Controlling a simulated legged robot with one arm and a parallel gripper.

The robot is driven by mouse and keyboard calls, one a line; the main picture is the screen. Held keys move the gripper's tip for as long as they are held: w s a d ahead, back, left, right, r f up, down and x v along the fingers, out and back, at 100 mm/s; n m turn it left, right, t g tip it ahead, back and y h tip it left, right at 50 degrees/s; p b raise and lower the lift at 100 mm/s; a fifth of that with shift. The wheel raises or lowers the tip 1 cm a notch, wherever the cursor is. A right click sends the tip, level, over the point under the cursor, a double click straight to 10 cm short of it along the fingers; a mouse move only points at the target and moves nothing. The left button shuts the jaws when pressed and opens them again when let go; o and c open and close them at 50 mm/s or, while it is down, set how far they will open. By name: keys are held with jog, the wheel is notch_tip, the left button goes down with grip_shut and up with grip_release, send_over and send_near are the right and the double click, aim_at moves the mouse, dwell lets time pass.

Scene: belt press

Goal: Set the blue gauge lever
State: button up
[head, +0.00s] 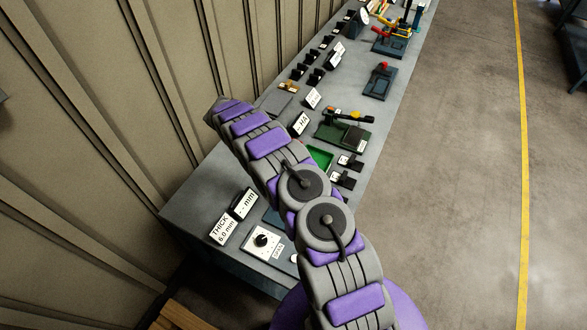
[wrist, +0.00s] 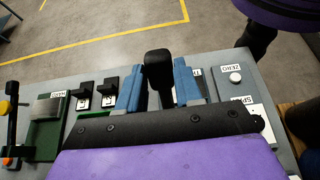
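In the wrist view my gripper (wrist: 158,75) has two blue fingers standing apart. A black-knobbed lever (wrist: 158,63) stands between them. The knob nearly fills the gap, and I cannot tell whether the fingers press on it. The lever's base and lower stem are hidden behind my gripper's black plate, so its blue gauge is not clearly seen. In the head view a small dark blue patch (head: 271,218) shows on the bench beside my arm. My arm covers most of that spot, and my gripper cannot be made out there.
A dial panel (head: 263,241) and a THICK 6.0 mm sign (head: 222,228) sit at the bench's near end. A ZERO button (wrist: 235,77) lies right of the lever. Two black switches (wrist: 97,94) and a green device (wrist: 46,122) lie left. The floor beside the bench is clear.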

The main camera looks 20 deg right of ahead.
jog(key=o, duration=0.4)
jog(key=shift+r, duration=0.1)
jog(key=s+a+r, duration=0.1)
jog(key=s, duration=0.4)
jog(key=s+a+r+b, duration=0.1)
jog(key=s+r, duration=0.1)
jog(key=s, duration=0.3)
jog(key=s+a+r+b, duration=0.1)
jog(key=s, duration=0.4)
jog(key=shift+s+a+r, duration=0.25)
jog(key=shift+s+r, duration=0.05)
jog(key=shift+r, duration=0.05)
jog(key=shift+c, duration=0.2)
